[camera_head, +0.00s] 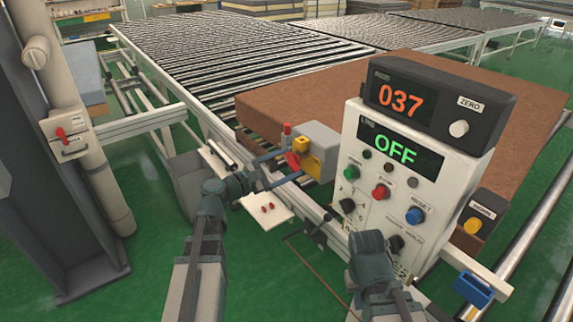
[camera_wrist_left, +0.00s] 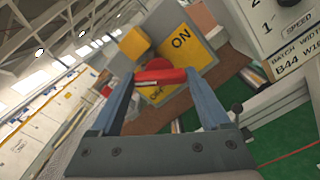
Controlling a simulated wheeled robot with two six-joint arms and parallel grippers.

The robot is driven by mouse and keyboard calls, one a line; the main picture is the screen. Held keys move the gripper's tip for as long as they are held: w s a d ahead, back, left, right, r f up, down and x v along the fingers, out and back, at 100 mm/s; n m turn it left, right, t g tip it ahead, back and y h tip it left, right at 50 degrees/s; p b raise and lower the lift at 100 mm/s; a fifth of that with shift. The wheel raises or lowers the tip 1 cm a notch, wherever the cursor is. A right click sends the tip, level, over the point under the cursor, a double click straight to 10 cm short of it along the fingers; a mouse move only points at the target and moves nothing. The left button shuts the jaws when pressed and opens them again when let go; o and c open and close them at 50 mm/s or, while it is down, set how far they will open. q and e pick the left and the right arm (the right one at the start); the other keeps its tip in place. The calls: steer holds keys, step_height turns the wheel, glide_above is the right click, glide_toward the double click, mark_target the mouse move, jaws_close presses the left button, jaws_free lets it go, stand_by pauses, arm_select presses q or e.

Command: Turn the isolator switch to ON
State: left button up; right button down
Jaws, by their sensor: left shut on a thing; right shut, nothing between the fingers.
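The isolator switch is a grey box (camera_head: 320,140) with a yellow plate and a red handle (camera_head: 292,160), beside the line. My left gripper (camera_head: 287,167) is shut on the red handle. In the left wrist view the handle (camera_wrist_left: 160,76) lies crosswise between the fingers, close to the OFF mark. The ON mark (camera_wrist_left: 181,38) is on the yellow plate, up and to the right of the handle. My right gripper (camera_head: 369,244) is low in front of the control panel, apart from the switch; its fingertips are largely hidden by its own wrist.
The white control panel (camera_head: 350,150) has several knobs and buttons; its displays read 037 and a green OFF (camera_head: 395,149). A brown mattress (camera_head: 270,105) lies behind the switch and panel. Roller conveyors (camera_head: 210,50) extend behind. Green floor is open at lower left.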

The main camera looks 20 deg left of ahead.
arm_select(q)
steer(key=shift+m, duration=5)
steer(key=o, duration=1.2)
steer(key=v, duration=1.3)
steer(key=shift+s+a, duration=0.25)
steer(key=shift+s, duration=0.05)
